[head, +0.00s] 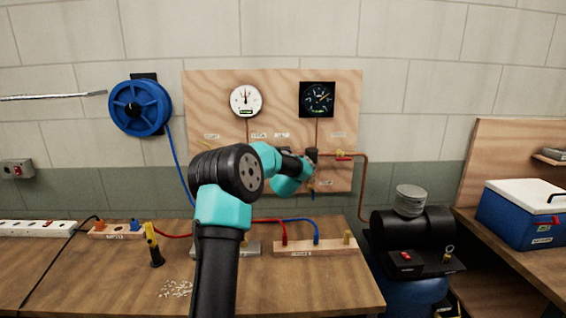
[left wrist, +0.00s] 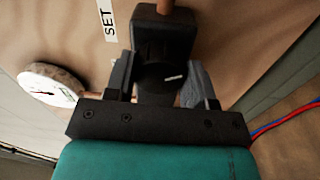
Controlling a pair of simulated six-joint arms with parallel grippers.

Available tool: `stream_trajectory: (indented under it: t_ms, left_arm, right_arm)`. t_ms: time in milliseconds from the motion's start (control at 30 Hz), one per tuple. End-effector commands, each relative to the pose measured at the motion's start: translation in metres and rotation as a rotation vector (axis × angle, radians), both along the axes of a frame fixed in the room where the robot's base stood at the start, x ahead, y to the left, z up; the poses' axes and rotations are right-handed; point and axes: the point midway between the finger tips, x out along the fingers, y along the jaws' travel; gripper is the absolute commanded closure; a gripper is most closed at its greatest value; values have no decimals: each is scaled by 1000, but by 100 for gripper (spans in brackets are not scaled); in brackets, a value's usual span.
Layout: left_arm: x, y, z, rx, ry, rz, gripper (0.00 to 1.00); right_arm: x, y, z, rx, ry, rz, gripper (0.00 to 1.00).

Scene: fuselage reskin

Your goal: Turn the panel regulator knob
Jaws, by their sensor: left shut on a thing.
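The black panel regulator (head: 311,153) is mounted on the plywood board, below the dark square gauge. In the left wrist view its block (left wrist: 165,28) and the round black knob (left wrist: 160,76) with a white mark are close up. My left gripper (head: 305,169) reaches up to the regulator from below in the head view. In the left wrist view the two fingers of my left gripper (left wrist: 160,82) stand on either side of the knob and are shut on it. My own arm hides part of the board in the head view. My right gripper is in neither view.
The plywood board (head: 208,90) carries a white round gauge (head: 246,100) and a dark square gauge (head: 317,98). A copper pipe (head: 363,185) runs down the right side to a black compressor (head: 412,232). A blue hose reel (head: 140,107) hangs left. The bench's (head: 330,285) front right is clear.

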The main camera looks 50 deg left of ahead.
Motion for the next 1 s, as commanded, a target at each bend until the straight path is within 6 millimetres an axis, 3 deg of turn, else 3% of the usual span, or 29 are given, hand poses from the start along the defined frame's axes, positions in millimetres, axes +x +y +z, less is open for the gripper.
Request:
stream_trajectory:
  t_ms: [333, 867, 900, 1000]
  left_arm:
    - [0, 0, 0, -115, -138, 1, 74]
    - [0, 0, 0, -132, -161, 1, 74]
    - [0, 0, 0, -132, -161, 1, 47]
    - [0, 0, 0, -133, -160, 1, 37]
  right_arm:
    - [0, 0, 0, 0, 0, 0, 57]
    - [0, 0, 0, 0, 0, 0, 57]
    - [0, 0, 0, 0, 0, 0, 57]
    - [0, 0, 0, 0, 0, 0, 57]
